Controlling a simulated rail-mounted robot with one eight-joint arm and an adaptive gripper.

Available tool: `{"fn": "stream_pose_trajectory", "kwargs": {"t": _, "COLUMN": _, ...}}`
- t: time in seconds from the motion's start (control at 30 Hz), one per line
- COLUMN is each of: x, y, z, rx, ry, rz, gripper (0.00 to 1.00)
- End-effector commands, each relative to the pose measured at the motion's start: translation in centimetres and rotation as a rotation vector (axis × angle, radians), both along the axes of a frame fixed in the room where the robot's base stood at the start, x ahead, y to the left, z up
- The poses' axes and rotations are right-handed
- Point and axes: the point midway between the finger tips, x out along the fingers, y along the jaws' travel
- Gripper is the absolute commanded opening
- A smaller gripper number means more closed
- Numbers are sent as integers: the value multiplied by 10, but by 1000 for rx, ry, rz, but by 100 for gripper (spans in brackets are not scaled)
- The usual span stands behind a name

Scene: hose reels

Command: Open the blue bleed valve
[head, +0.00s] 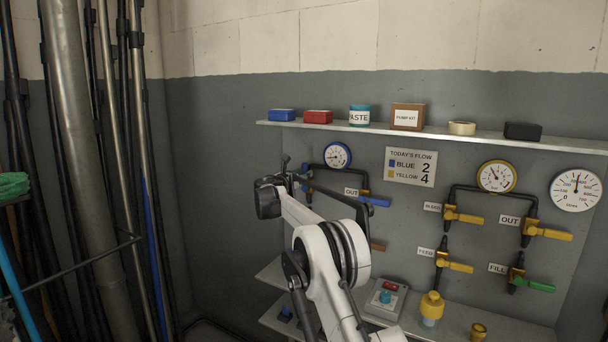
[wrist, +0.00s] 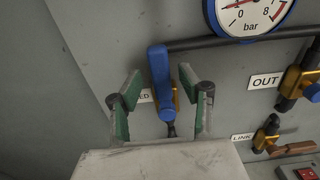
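The blue bleed valve (wrist: 157,80) is in the wrist view, on the grey panel at the end of the black pipe below a bar gauge. In the head view my gripper (head: 297,178) is at the panel's left side, largely covering the valve.
Right of it are the OUT valve with a blue lever (head: 375,201) and a LINK valve with a brown handle (wrist: 292,150). Yellow-levered valves (head: 462,217) and a green lever (head: 538,287) are further right. A shelf (head: 480,133) runs above; poles (head: 80,160) stand left.

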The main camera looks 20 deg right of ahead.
Motion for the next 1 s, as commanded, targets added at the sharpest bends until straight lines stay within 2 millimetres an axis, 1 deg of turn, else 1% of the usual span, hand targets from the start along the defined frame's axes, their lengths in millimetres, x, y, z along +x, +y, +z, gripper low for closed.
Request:
{"fn": "stream_pose_trajectory", "kwargs": {"t": 0.4, "x": -47, "y": 55, "z": 0, "rx": 0, "ry": 0, "rz": 2, "gripper": 38}}
{"fn": "stream_pose_trajectory", "kwargs": {"t": 0.53, "x": -57, "y": 67, "z": 0, "rx": 0, "ry": 0, "rz": 1, "gripper": 38}}
{"fn": "stream_pose_trajectory", "kwargs": {"t": 0.7, "x": -64, "y": 75, "z": 0, "rx": 0, "ry": 0, "rz": 1, "gripper": 38}}
{"fn": "stream_pose_trajectory", "kwargs": {"t": 1.0, "x": -65, "y": 76, "z": 0, "rx": 0, "ry": 0, "rz": 0, "gripper": 38}}
